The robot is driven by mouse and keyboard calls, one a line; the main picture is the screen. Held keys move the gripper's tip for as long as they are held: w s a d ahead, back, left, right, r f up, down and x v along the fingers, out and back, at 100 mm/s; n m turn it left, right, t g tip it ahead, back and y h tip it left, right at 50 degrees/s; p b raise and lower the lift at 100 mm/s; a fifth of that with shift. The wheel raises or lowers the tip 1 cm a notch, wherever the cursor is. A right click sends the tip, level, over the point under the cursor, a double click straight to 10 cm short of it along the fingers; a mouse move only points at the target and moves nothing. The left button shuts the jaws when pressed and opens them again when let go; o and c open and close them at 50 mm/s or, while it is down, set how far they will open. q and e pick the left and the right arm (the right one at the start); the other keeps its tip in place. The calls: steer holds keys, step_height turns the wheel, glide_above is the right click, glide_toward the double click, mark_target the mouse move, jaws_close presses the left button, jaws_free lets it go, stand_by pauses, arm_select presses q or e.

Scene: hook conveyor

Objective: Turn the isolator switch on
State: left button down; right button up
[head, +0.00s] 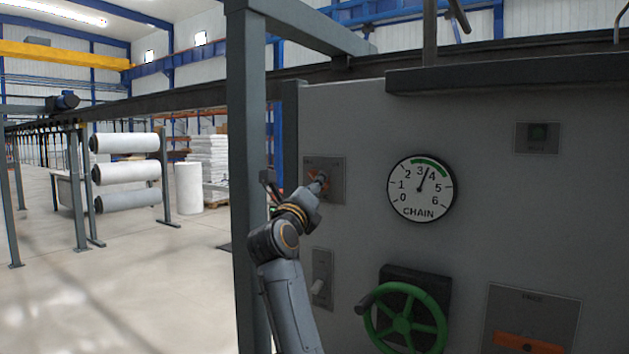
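The isolator switch (312,172) appears to be the grey plate with a small orange part at the left of the grey panel (470,250). My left gripper (321,181) is in front of this plate, with its tip at or very near the orange part. The gripper and wrist hide much of the switch, so its handle angle and any contact are unclear. The gap between the fingers does not show. My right gripper is not in view.
Below the switch is a plate with a light lever (318,287). A chain dial (421,188) reads between 3 and 4. A green handwheel (405,320) and an orange bar (528,342) are lower right. A grey post (248,150) stands left of the panel.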

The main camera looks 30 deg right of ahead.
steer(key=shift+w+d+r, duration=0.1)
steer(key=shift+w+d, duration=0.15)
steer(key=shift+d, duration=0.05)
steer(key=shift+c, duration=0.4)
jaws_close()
